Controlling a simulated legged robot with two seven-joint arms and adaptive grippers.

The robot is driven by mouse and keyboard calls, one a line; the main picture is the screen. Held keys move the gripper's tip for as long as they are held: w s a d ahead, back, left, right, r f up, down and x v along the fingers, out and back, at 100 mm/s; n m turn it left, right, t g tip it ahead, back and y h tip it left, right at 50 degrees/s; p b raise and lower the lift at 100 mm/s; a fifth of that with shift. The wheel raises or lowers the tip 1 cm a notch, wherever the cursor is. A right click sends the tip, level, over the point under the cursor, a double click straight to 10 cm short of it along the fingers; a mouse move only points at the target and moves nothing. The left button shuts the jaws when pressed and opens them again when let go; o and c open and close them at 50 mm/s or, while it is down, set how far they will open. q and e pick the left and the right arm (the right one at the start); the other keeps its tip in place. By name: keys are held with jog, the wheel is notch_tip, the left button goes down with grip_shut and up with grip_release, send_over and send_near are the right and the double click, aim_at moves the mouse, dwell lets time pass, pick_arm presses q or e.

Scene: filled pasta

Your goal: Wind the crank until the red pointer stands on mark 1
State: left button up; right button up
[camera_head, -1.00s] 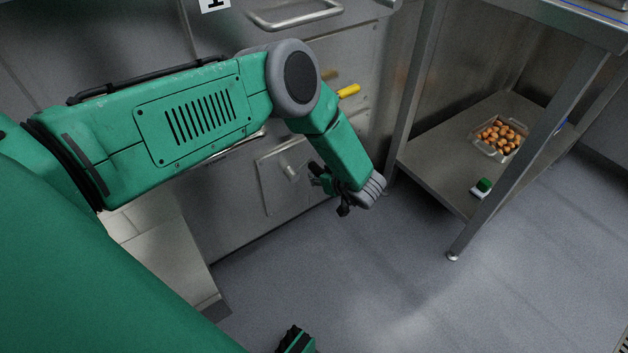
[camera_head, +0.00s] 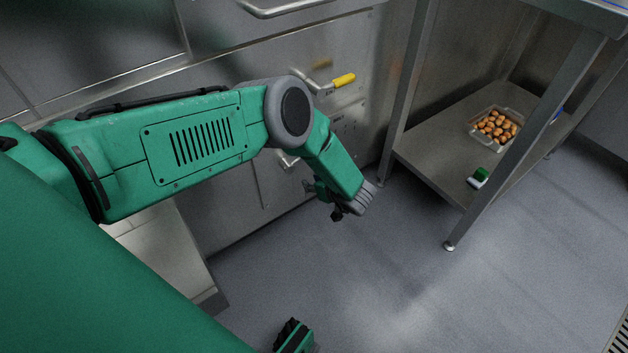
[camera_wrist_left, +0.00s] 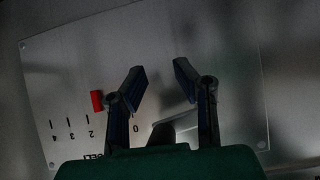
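In the left wrist view a pale metal plate (camera_wrist_left: 60,70) carries a scale with marks 4, 3, 2 and 0 readable. The red pointer (camera_wrist_left: 97,100) stands just right of mark 2; the place of mark 1 is hidden behind a finger. My left gripper (camera_wrist_left: 160,78) is open in front of the plate. A dark rounded part (camera_wrist_left: 160,133) shows between its finger bases; I cannot tell if it is the crank. In the head view my left gripper (camera_head: 336,212) hangs low before the cabinet front, near a pale metal part (camera_head: 288,160). My right gripper (camera_head: 294,337) shows only partly.
A yellow-handled lever (camera_head: 343,80) sticks out of the cabinet above my left forearm. The floor in front is clear.

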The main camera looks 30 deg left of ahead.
pick_arm(q)
jog(key=o, duration=0.3)
jog(key=shift+o, duration=0.2)
jog(key=s+d, duration=0.3)
jog(key=d, duration=0.5)
jog(key=shift+s+d, duration=0.15)
jog(key=shift+s, duration=0.1)
